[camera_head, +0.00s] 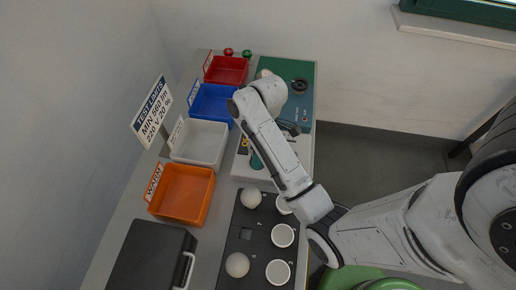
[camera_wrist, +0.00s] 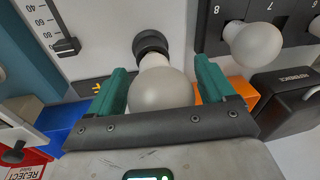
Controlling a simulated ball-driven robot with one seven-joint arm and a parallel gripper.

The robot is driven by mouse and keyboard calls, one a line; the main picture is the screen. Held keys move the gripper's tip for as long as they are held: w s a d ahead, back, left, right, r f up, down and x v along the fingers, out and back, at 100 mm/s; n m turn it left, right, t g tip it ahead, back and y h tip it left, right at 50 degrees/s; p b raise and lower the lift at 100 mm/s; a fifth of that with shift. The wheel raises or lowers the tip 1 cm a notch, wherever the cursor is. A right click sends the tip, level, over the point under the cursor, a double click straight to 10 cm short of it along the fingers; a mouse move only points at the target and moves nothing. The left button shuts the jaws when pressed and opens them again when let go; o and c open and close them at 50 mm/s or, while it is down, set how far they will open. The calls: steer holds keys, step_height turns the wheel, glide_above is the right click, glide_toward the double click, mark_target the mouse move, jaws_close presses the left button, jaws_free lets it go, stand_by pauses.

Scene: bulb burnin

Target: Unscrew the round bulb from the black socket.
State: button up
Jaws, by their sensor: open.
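The round bulb (camera_wrist: 158,92) is white and frosted, and its narrow neck meets the black socket (camera_wrist: 150,43) on a pale panel in the wrist view. My gripper (camera_wrist: 160,64) is open, with one green finger on each side of the bulb. The bulb lies between the fingers; I cannot tell whether either touches it. In the head view my arm covers the socket area, and the round bulb in it cannot be made out.
A black rack (camera_head: 255,228) with loose bulbs and white cups stands at the front. Orange (camera_head: 181,220), white (camera_head: 200,160), blue (camera_head: 208,114) and red (camera_head: 226,82) bins line the left. A black reference box (camera_wrist: 290,100) is right in the wrist view.

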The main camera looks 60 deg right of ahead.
steer(key=m+t, duration=0.1)
steer(key=m, duration=0.5)
steer(key=m+h, duration=0.1)
steer(key=m, duration=0.5)
steer(key=shift+w, duration=0.1)
steer(key=m+h, duration=0.1)
steer(key=m, duration=0.4)
steer(key=shift+w+m+t, duration=0.1)
steer(key=shift+m+t, duration=0.2)
steer(key=shift+m, duration=0.1)
steer(key=m+h, duration=0.1)
steer(key=m, duration=0.4)
steer(key=shift+c, duration=0.2)
